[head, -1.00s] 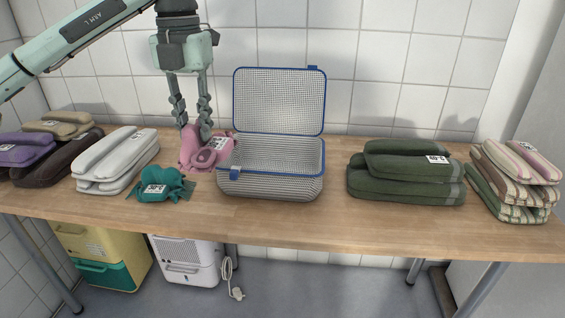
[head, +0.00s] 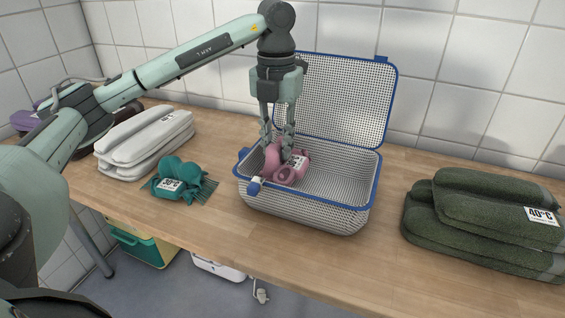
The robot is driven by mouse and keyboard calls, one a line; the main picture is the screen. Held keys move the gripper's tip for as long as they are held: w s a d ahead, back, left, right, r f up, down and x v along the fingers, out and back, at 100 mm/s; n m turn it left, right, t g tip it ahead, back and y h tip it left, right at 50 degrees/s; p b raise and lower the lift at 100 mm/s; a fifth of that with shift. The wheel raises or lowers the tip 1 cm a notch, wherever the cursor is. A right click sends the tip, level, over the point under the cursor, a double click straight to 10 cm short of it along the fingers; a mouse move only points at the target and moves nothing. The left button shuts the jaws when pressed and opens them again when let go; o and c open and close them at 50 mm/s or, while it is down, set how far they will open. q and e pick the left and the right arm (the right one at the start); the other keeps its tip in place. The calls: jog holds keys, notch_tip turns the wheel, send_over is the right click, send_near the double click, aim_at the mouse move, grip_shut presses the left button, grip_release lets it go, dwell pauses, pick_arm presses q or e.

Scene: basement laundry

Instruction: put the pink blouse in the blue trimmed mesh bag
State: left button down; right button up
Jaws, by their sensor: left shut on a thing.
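The pink blouse (head: 291,170) is a bundled garment with a white label. It is inside the opening of the blue trimmed mesh bag (head: 310,213), toward its left side. The bag is box-shaped, stands on the wooden table, and its lid is raised at the back. My left gripper (head: 278,146) points down over the bag and is shut on the blouse. I cannot tell whether the blouse touches the bag's floor, as the front wall hides its underside. My right gripper is not in view.
A teal fringed bundle (head: 180,180) lies left of the bag, with a stack of white folded cloths (head: 146,142) behind it. Dark green folded towels (head: 485,222) lie to the right. Bare table (head: 235,235) shows in front. Tiled wall stands behind.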

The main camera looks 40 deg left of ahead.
aim_at(278, 159)
pick_arm(q)
jog(key=shift+f, duration=2)
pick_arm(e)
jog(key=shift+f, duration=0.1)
pick_arm(q)
jog(key=shift+f, duration=0.2)
jog(key=c, duration=1.6)
grip_release()
jog(key=o, duration=0.3)
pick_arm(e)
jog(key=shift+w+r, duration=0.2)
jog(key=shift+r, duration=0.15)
pick_arm(q)
jog(key=shift+r, duration=0.15)
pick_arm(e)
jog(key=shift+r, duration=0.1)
